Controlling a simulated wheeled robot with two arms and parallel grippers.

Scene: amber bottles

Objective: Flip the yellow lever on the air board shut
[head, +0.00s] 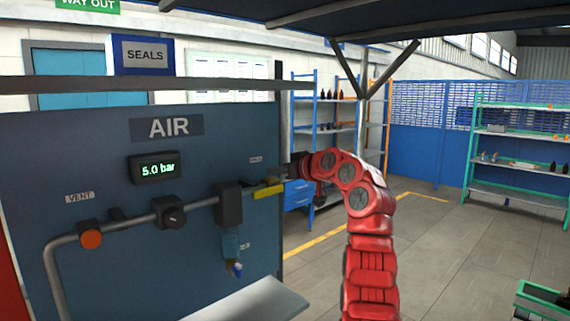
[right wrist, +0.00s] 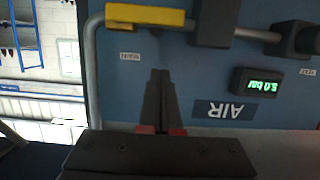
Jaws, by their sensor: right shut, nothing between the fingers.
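The yellow lever (head: 268,192) is on the right part of the pipe on the blue-grey air board (head: 60,160). It lies lengthwise along the pipe, next to a dark block (head: 229,204). In the right wrist view the lever (right wrist: 145,15) is at the top, upside down. My right gripper (head: 284,170) is at the board's right edge, just above the lever. Its fingers (right wrist: 160,74) are together and empty, pointing toward the lever, with a visible gap between. My left gripper is not in view.
The display (head: 157,168) reads 5.0 bar. An orange knob (head: 91,239), a black round knob (head: 170,213) and a hanging blue-tipped fitting (head: 236,268) are also on the board. A pale ledge (head: 262,302) juts out below. Open floor lies to the right.

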